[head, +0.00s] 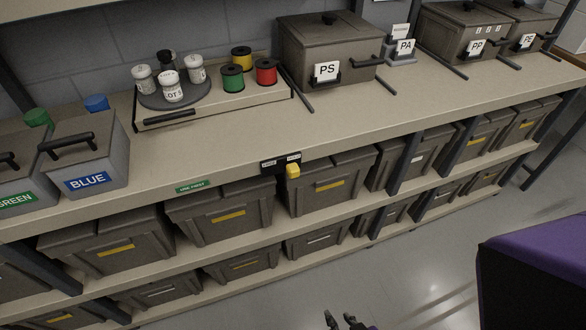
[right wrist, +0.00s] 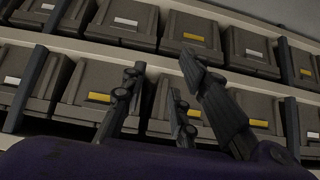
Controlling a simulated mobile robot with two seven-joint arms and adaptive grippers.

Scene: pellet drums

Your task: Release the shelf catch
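The shelf catch appears as a yellow knob (head: 292,171) under a small black two-part label plate (head: 281,163) on the front edge of the upper shelf, in the head view. The lettering on the plate is too small to read. My right gripper (head: 343,320) shows only its dark fingertips at the bottom edge of the head view, well below and apart from the knob. In the right wrist view its fingers (right wrist: 165,80) are spread apart with nothing between them. The catch is not seen there. My left gripper is not in view.
Lidded grey bins (head: 225,210) fill the lower shelves. On the worktop (head: 220,140) stand a jar turntable (head: 175,95), coloured spools (head: 265,72), a PS drum (head: 325,50) and a BLUE box (head: 88,160). Open floor (head: 430,240) lies before the shelves.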

